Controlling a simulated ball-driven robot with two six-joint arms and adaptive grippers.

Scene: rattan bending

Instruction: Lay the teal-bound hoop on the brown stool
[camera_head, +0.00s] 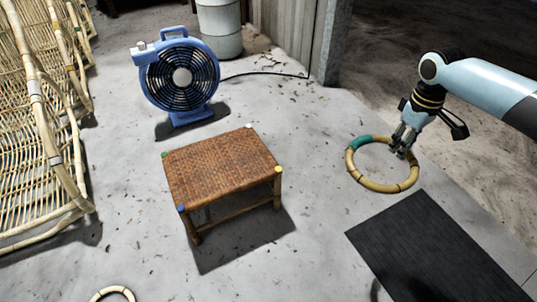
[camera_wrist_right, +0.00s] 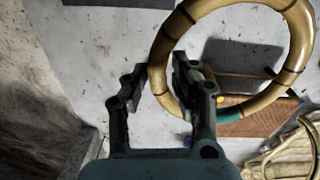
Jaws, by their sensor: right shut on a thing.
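The teal-bound hoop (camera_head: 381,187) is a tan ring with dark bands and one teal wrapped stretch at its upper left in the head view. My right gripper (camera_head: 402,150) is shut on the hoop's right rim and holds it above the floor, right of the stool. In the right wrist view the hoop (camera_wrist_right: 298,52) passes between the fingers of the gripper (camera_wrist_right: 165,82). The brown stool (camera_head: 222,163) has a woven seat with nothing on it and coloured corner caps. Part of the stool (camera_wrist_right: 255,124) shows beyond the hoop in the wrist view. My left gripper is out of view.
A blue fan (camera_head: 180,76) stands behind the stool, its cable running right. Rattan furniture (camera_head: 35,140) fills the left side. A black mat (camera_head: 430,255) lies at front right. Another ring (camera_head: 113,292) is at the bottom edge. The floor between stool and hoop is clear.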

